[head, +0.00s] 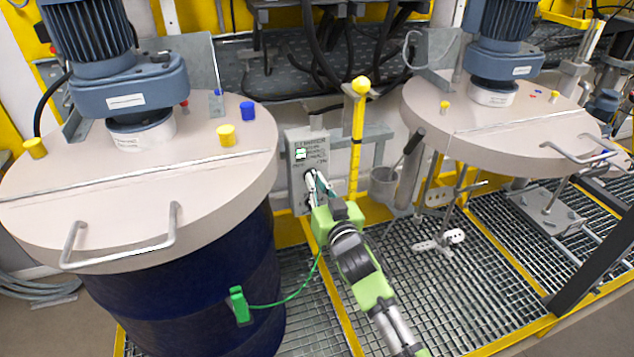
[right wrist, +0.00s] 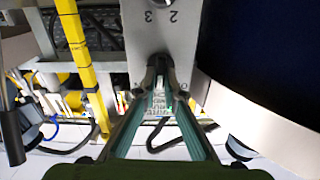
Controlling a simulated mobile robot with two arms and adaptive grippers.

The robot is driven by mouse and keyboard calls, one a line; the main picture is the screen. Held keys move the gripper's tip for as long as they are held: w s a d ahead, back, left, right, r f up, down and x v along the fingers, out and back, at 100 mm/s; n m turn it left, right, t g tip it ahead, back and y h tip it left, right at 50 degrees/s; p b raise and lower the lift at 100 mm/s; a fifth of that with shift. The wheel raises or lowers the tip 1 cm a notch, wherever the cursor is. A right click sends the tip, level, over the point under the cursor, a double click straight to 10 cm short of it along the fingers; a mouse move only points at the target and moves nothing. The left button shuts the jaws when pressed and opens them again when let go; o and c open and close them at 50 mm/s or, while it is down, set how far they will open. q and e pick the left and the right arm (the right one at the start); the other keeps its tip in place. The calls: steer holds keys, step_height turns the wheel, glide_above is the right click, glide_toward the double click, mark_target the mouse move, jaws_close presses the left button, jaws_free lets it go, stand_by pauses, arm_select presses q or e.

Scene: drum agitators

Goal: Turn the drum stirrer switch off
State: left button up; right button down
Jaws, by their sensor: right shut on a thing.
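The stirrer switch box (head: 297,144) is a grey upright panel with a small lit display, standing between the two drums. It also shows in the right wrist view as a grey plate (right wrist: 143,38) with the digits 2 and 3. My right gripper (head: 311,180) is at the lower part of the panel. My left gripper is not in view.
A dark blue drum with a beige lid (head: 225,165) and motor stands at left. A second lid (head: 470,125) with a motor and stirrer is at right. A yellow post (head: 357,145) stands beside the panel. A green clamp (head: 239,305) with a cable hangs on the left drum.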

steer(key=shift+a+f+n, duration=0.1)
steer(key=shift+a+n, duration=0.05)
steer(key=shift+n, duration=2)
steer(key=shift+a+n, duration=0.1)
steer(key=shift+n, duration=2.05)
steer(key=c, duration=2.1)
jaws_free()
steer(key=shift+c, duration=0.2)
steer(key=v, duration=1.2)
